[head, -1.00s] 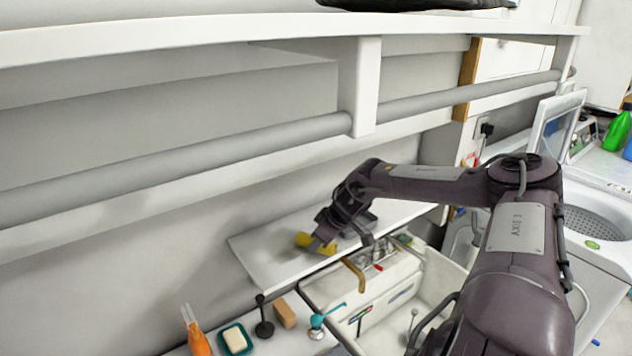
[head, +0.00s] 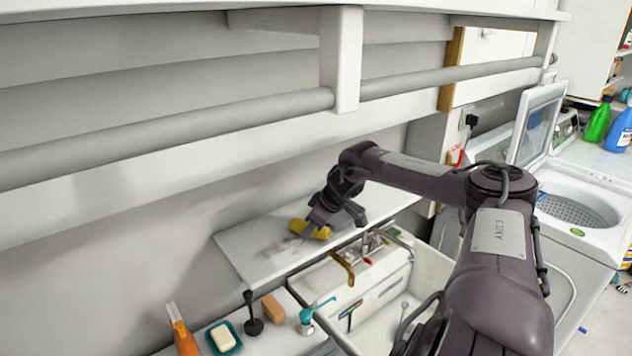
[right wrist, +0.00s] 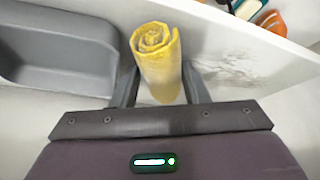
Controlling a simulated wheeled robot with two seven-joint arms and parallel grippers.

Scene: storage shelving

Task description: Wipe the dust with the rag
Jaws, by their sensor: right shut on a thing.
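My right gripper (head: 318,222) is shut on a rolled yellow rag (head: 318,233). The rag (right wrist: 158,62) stands between the two fingers in the right wrist view, its coiled end pointing away from the palm. The gripper is over a narrow white shelf (head: 250,278) above the sink. A grey smudge of dust (head: 284,246) lies on the shelf to the left of the rag; it also shows in the right wrist view (right wrist: 235,72), to the right of the rag. Whether the rag touches the shelf I cannot tell. My left gripper is not in view.
A thick rail (head: 170,122) and upper shelf run above. An open washer (head: 580,208) is at the right.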

